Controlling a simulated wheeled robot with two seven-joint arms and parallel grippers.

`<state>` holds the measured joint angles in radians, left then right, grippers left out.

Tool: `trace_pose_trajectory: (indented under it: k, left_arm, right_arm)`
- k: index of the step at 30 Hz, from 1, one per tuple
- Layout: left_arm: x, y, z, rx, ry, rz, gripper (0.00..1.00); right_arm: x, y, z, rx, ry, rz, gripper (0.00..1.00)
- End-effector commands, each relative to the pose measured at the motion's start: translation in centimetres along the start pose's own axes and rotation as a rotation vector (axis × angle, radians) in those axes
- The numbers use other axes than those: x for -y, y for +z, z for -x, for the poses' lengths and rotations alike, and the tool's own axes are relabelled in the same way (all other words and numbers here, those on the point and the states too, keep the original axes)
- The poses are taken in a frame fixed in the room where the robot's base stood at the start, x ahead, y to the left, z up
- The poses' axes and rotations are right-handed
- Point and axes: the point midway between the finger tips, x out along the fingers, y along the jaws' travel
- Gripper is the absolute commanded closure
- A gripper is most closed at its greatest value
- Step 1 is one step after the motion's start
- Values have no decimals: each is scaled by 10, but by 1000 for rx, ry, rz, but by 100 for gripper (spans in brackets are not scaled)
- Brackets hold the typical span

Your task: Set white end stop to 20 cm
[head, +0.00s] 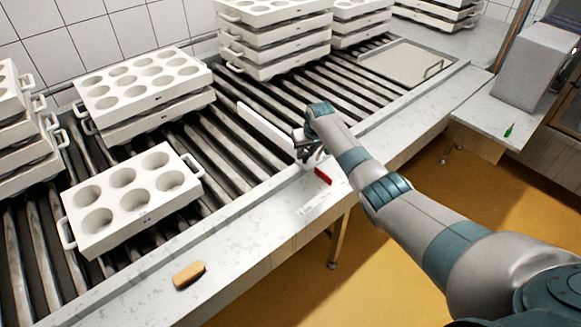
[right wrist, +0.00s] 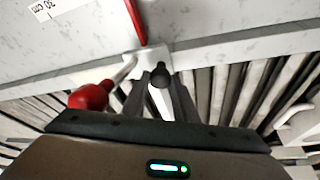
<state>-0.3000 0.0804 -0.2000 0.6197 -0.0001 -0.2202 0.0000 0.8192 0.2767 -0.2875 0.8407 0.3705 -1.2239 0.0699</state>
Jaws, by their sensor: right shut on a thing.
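The white end stop (head: 262,127) is a long white bar lying across the rollers from the near ledge. In the right wrist view its white block (right wrist: 150,62) sits at the ledge edge, with a lever ending in a red ball knob (right wrist: 92,97). A red strip (head: 322,176) lies on the ledge beside it and also shows in the wrist view (right wrist: 136,20). A white scale (head: 318,201) lies on the ledge; its upside-down "30 cm" mark (right wrist: 45,10) shows. My right gripper (head: 305,150) is shut on the end stop near the block. The left gripper is out of view.
A six-hole mould (head: 125,222) stands on the rollers at left, with stacked moulds behind (head: 150,95) and at back (head: 275,45). A brown block (head: 188,275) lies on the ledge (head: 240,240). Bare rollers flank the end stop.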

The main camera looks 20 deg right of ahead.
Motion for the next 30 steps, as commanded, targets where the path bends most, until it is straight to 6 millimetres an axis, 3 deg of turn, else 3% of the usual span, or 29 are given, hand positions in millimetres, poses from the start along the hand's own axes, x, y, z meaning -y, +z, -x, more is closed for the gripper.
trace_pose_trajectory:
  k: [1, 9, 23, 24, 26, 30]
  left_arm:
    - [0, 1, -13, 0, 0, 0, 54]
    - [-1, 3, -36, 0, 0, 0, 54]
    - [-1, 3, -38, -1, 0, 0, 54]
    - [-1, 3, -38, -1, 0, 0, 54]
    - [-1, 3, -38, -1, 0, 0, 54]
    - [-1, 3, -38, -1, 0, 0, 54]
  right_arm:
    - [-13, -3, -7, -3, 4, -3, 100]
    - [-48, -17, -10, -2, 2, -2, 100]
    - [-55, -21, -9, -1, 1, 1, 100]
    - [-54, -21, -9, -1, 1, 1, 72]
    - [-54, -21, -9, 0, 1, 1, 57]
    - [-54, -21, -9, 0, 1, 1, 56]
